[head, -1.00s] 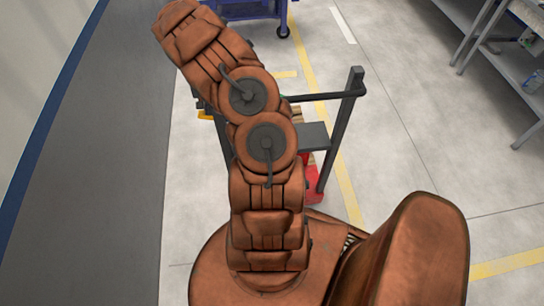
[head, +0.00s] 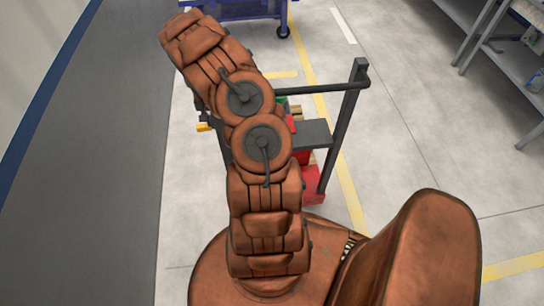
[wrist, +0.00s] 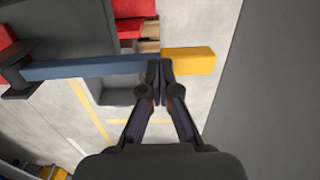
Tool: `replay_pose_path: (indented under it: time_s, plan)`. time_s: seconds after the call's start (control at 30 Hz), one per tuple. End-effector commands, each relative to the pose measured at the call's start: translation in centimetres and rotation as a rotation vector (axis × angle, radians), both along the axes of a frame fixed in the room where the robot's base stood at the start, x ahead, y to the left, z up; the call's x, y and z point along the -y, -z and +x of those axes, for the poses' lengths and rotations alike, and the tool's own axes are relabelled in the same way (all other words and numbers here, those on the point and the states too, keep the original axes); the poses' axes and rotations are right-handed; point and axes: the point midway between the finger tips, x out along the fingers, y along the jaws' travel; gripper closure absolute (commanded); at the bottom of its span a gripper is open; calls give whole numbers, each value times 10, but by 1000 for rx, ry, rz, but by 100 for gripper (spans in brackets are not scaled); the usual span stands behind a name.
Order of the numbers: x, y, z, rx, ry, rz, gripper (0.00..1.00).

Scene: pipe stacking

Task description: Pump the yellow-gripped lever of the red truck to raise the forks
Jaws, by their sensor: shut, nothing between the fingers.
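The red truck (head: 313,190) stands in front of me in the head view, partly hidden behind my arm, with a dark post-and-bar frame. The lever's yellow grip (head: 203,127) shows just left of my arm. In the wrist view the lever is a blue-grey bar (wrist: 85,68) running left to right, ending in the yellow grip (wrist: 190,61). My gripper (wrist: 160,66) is shut and empty. Its fingertips overlap the lever at the inner end of the yellow grip; I cannot tell whether they touch it. My gripper is hidden in the head view. I cannot make out the forks.
A blue cart (head: 235,10) stands at the far top. Grey shelving (head: 510,60) is on the right. A dark floor strip (head: 90,180) and a wall lie on the left. The pale floor right of the truck is clear.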

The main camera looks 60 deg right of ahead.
Motion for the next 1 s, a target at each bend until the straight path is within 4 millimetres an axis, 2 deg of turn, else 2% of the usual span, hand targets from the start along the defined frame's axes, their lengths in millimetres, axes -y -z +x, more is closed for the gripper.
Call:
replay_pose_path:
  time_s: [0.17, 1.0]
  plan:
    - [1, -13, 1, 2, 1, -3, 100]
    - [1, -122, 2, 6, 0, -5, 100]
